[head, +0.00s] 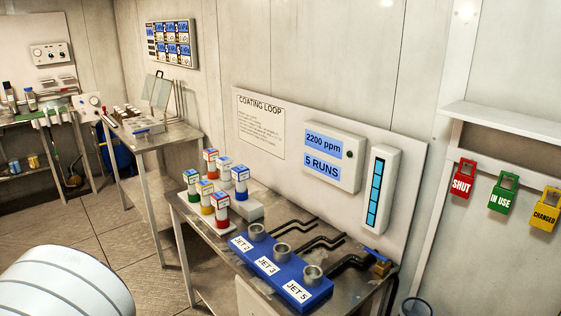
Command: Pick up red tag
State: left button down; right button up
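The red tag (463,178), lettered SHUT, hangs on the white wall rack at the right of the head view. A green tag (502,193) lettered IN USE and a yellow tag (545,208) lettered CHANGED hang to its right in the same row. All three hang apart from one another. Neither of my grippers shows in the head view, and nothing of mine touches the red tag.
A metal table (188,217) below the tags' left holds a blue jet block (281,273) and several colored-label bottles. A coating loop panel (261,128) is behind it. Floor (125,239) is open at left.

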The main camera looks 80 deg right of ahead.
aim_at(462, 183)
jog(key=z, duration=4)
